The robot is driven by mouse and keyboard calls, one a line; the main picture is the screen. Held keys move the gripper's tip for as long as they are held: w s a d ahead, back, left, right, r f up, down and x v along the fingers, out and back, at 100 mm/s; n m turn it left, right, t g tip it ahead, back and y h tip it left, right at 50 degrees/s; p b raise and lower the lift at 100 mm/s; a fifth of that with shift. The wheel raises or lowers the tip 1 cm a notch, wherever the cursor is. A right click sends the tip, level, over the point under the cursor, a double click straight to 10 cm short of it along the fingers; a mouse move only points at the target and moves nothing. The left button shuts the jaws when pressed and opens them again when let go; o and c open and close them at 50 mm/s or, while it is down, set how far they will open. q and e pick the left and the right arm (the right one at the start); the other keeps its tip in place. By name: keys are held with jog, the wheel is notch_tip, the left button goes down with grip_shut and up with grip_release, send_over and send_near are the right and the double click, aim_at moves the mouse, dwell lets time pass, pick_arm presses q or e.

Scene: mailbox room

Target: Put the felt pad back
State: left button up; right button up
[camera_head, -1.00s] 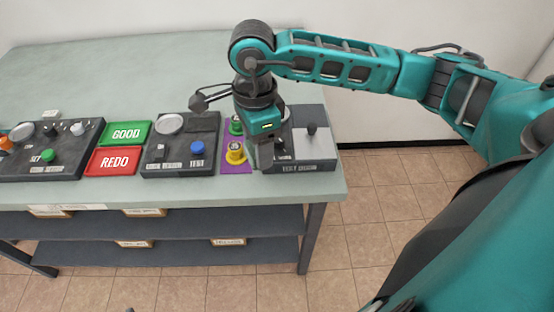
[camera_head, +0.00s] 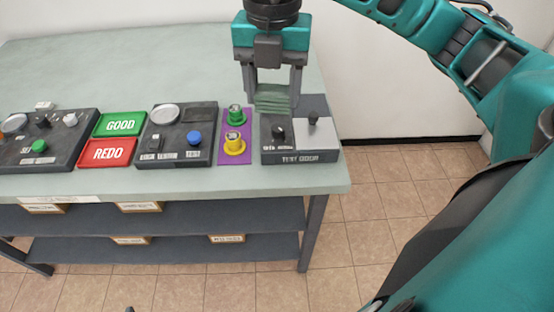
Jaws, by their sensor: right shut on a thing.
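My right gripper (camera_head: 272,104) hangs above the back of the box labelled TEST DOOR (camera_head: 300,156) at the right end of the table. Its two dark fingers point down and are shut on a flat grey-green pad (camera_head: 272,98), which looks like the felt pad. The pad's lower edge is near the box's back left part; I cannot tell whether it touches. The box has a black knob (camera_head: 278,132) and a grey lever (camera_head: 313,120) on top. My left gripper is not in view.
A purple mat (camera_head: 222,152) with a green button (camera_head: 236,116) and a yellow button (camera_head: 234,144) lies left of the box. Further left are a dark panel (camera_head: 178,148), the GOOD tray (camera_head: 120,124) and REDO tray (camera_head: 108,152). The table's back (camera_head: 130,70) is clear.

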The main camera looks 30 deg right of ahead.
jog(key=shift+s+d+r+m, duration=0.15)
jog(key=shift+r+m, duration=0.15)
jog(key=shift+m, duration=0.7)
jog(key=shift+f, duration=0.15)
notch_tip(320, 180, down, 15)
jog(key=b, duration=0.3)
jog(key=shift+r, duration=0.2)
jog(key=shift+f, duration=0.5)
notch_tip(320, 180, down, 3)
jog(key=shift+f+b, duration=0.2)
jog(key=shift+b, duration=0.25)
jog(key=shift+f, duration=0.3)
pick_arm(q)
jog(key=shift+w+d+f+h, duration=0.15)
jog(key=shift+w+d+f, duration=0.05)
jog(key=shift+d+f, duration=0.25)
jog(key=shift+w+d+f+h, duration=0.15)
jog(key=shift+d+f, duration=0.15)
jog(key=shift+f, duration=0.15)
